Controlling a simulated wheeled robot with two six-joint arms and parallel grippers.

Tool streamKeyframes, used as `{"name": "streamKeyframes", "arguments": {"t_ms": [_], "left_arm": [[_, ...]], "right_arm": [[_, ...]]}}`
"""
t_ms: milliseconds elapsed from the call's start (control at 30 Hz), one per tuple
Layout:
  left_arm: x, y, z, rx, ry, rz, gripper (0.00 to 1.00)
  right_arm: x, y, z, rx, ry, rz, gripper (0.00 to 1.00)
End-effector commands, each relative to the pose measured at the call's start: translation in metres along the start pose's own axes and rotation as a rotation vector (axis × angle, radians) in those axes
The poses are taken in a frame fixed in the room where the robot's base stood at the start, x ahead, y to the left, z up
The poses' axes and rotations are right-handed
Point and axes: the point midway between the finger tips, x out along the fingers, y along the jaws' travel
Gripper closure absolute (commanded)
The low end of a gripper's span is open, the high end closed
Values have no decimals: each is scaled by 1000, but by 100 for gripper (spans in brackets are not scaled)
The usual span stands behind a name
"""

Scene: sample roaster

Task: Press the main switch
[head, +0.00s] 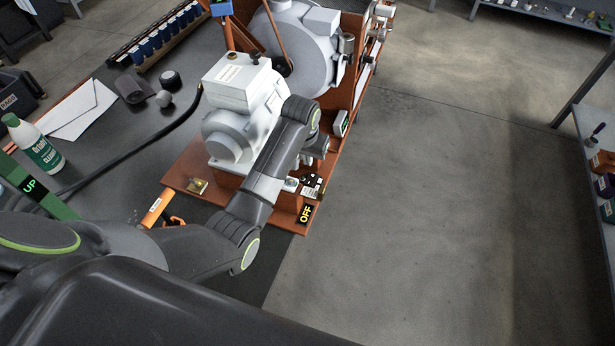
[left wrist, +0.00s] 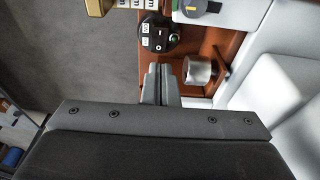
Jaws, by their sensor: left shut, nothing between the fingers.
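The main switch looks to be the round black unit (left wrist: 158,34) with small white marked faces in the left wrist view. It also shows in the head view as a dark unit (head: 311,182) on the orange base's right front corner, above a plate reading OFF (head: 306,214). My left gripper (left wrist: 161,70) is shut and empty, with its fingertips just short of the black unit and apparently apart from it. In the head view my left arm reaches over the base and its wrist partly hides the gripper (head: 316,150). My right gripper is in neither view.
A metal cylinder (left wrist: 198,70) stands close beside my left fingertips. The white roaster housing (head: 238,85) is left of my forearm. The floor (head: 430,200) to the right is clear.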

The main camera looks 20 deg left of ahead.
Motion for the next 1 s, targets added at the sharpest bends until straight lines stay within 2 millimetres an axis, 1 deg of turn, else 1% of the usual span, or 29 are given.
{"name": "streamKeyframes", "arguments": {"t_ms": [33, 200, 333, 500, 700, 1000], "left_arm": [[11, 0, 1, 0, -5, 0, 100], [41, 0, 1, 0, -3, 0, 100], [60, 0, 1, 0, -3, 0, 100], [82, 0, 11, 0, -2, 0, 100], [93, 0, 16, 0, 0, 0, 100], [94, 0, 16, 0, 0, 0, 100]], "right_arm": [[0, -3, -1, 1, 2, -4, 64], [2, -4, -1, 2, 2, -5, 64], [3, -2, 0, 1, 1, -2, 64], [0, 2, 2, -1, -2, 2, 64], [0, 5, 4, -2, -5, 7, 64], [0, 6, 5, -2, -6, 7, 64]]}}
